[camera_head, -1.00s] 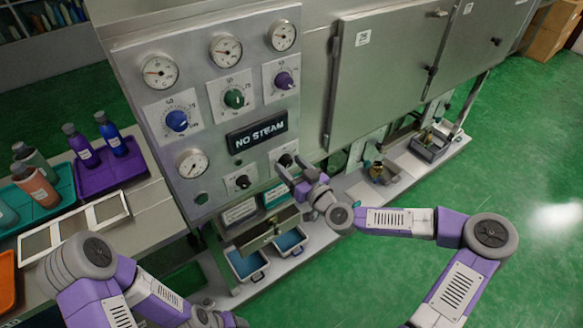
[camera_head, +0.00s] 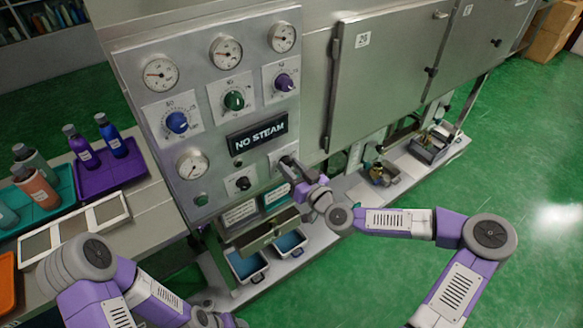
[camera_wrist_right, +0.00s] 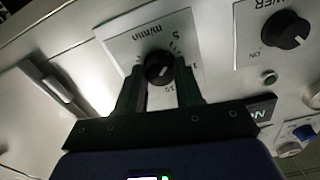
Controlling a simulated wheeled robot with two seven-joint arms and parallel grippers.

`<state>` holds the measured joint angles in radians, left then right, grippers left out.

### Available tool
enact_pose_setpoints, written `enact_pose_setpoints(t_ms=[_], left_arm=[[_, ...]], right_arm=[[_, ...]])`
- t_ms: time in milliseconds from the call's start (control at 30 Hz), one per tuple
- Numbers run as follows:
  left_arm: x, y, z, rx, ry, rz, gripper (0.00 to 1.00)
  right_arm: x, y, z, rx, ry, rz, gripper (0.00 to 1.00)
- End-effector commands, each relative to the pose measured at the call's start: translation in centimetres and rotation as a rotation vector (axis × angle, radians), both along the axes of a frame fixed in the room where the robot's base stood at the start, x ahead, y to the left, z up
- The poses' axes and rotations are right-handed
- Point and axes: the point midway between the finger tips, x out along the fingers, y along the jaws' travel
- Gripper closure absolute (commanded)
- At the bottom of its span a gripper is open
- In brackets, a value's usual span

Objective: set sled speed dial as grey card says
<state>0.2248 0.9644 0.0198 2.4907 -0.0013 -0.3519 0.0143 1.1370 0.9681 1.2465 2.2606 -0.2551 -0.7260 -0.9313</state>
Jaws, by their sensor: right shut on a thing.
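The sled speed dial (camera_wrist_right: 159,68) is a black knob on a white plate marked "m/min" in the right wrist view. My right gripper (camera_wrist_right: 160,88) has one finger on each side of the knob and is shut on it. In the head view the right gripper (camera_head: 290,166) is at the lower right of the control panel and partly covers the dial plate. The grey card (camera_head: 240,212) hangs below the panel beside a teal-edged card (camera_head: 277,195). Its writing is too small to read. My left arm is at the bottom left, and its fingers do not show.
A black power knob (camera_wrist_right: 286,30) is beside the dial. Gauges and blue, green and purple knobs (camera_head: 285,83) are higher on the panel, above a "NO STEAM" display (camera_head: 257,137).

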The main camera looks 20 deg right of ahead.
Motion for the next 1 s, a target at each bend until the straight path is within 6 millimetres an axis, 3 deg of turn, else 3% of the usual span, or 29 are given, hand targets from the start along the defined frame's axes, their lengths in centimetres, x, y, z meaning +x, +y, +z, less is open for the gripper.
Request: enact_pose_setpoints(t_ms=[1000], left_arm=[[0.0, 0.0, 2.1, 0.000, 0.000, 0.000, 0.39]], right_arm=[[0.0, 0.0, 0.1, 0.812, 0.296, 0.000, 0.95]])
